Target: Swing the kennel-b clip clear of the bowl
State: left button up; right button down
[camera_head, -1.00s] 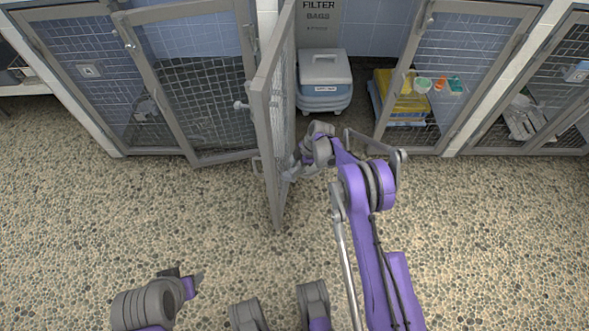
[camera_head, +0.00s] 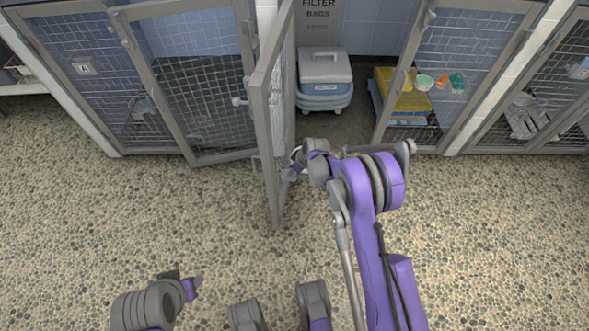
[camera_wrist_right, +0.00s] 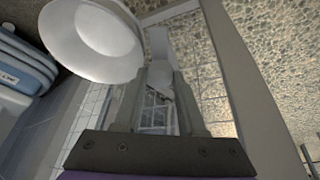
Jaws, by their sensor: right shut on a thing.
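The open mesh door (camera_head: 274,120) of the middle kennel stands out toward me. My right gripper (camera_head: 297,168) is at the door's right side, low down, and its fingertips are partly hidden by my own wrist. In the right wrist view the gripper (camera_wrist_right: 158,85) is shut on a pale grey clip (camera_wrist_right: 157,45) in front of the door mesh. A pale round bowl (camera_wrist_right: 95,40) is close beside the clip, to its left; I cannot tell whether they touch. My left gripper (camera_head: 186,282) is low on the left, away from the door; its finger gap is unclear.
A lidded box (camera_head: 325,75) stands inside the open kennel. Yellow and blue folded items (camera_head: 400,100) lie to its right, behind mesh. A closed kennel marked A (camera_head: 85,68) is on the left. The pebbled floor (camera_head: 480,230) in front is clear.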

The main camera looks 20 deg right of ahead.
jog(key=shift+m, duration=0.6)
jog(key=shift+m+h, duration=0.3)
jog(key=c, duration=0.5)
grip_release()
jog(key=p+v, duration=0.2)
jog(key=v, duration=0.8)
jog(key=shift+s+r, duration=0.25)
jog(key=shift+r, duration=0.1)
